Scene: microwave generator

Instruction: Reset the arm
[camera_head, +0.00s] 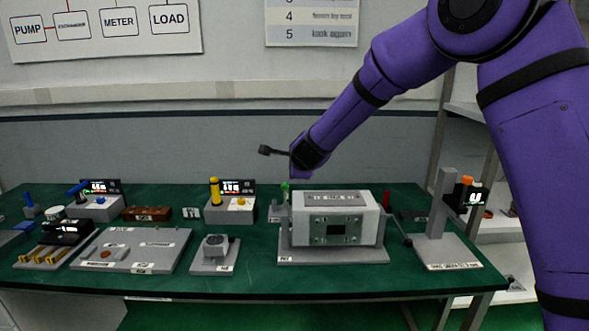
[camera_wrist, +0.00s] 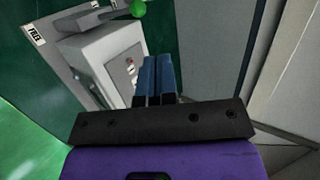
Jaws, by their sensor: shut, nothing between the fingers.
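My purple arm reaches from the upper right in the head view, with its wrist above the back of the grey generator box (camera_head: 365,228). The fingers cannot be made out there. In the wrist view my gripper (camera_wrist: 158,62) shows two blue fingers side by side, closed together and empty. The pale box (camera_wrist: 110,60) beside them in that view carries a small red dot. A green knob (camera_wrist: 138,8) lies beyond the fingers, and a green knob (camera_head: 285,187) also stands at the box's left in the head view.
A shelf rack stands at right. Space above the left of the bench is clear.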

